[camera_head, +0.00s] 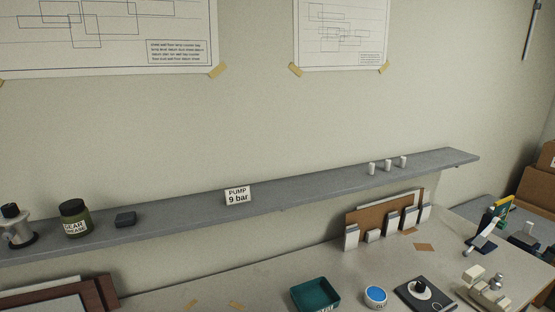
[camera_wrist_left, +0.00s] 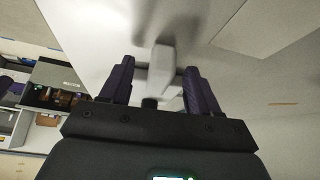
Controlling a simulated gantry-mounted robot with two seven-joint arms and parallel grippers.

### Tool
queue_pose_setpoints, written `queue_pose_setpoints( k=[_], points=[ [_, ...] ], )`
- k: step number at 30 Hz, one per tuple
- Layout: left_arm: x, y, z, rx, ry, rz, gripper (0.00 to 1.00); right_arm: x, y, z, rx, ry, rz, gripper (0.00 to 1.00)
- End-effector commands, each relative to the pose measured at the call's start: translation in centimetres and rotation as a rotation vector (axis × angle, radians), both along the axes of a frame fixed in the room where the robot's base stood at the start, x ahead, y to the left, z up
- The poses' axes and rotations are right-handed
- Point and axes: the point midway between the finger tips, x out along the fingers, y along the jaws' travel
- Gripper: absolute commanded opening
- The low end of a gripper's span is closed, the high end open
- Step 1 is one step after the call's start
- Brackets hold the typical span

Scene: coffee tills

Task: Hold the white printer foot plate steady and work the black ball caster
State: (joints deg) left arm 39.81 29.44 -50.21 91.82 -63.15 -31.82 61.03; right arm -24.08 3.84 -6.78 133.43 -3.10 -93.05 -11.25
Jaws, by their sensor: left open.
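In the head view, a small white piece with a black rounded top (camera_head: 421,287) sits on a dark square mat (camera_head: 405,291) at the lower right. It may be the foot plate with its ball caster, but it is too small to tell. My left gripper (camera_wrist_left: 160,78) shows in the left wrist view with its two purple fingers apart. A pale grey-white shape (camera_wrist_left: 162,58) shows between and beyond the fingers; I cannot tell what it is or whether they touch it. Neither gripper shows in the head view.
A teal tray (camera_head: 315,295) and a round blue-topped container (camera_head: 375,296) stand left of the mat. A long grey shelf (camera_head: 300,195) runs above the bench.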

Motion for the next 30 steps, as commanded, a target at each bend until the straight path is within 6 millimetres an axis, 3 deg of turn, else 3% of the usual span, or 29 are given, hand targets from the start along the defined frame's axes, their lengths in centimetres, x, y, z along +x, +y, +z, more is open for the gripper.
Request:
queue_pose_setpoints(
  k=[8, 21, 30],
  points=[
    [-0.6, 1.1, 2.1, 0.0, -0.003, -0.001, 0.61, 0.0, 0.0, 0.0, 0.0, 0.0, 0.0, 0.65],
    [-2.7, 4.3, 8.5, 0.0, -0.004, -0.002, 0.61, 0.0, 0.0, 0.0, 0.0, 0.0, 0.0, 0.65],
    [-3.4, 5.2, 10.2, -0.001, -0.001, -0.001, 0.61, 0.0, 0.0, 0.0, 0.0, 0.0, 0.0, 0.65]
  ],
)
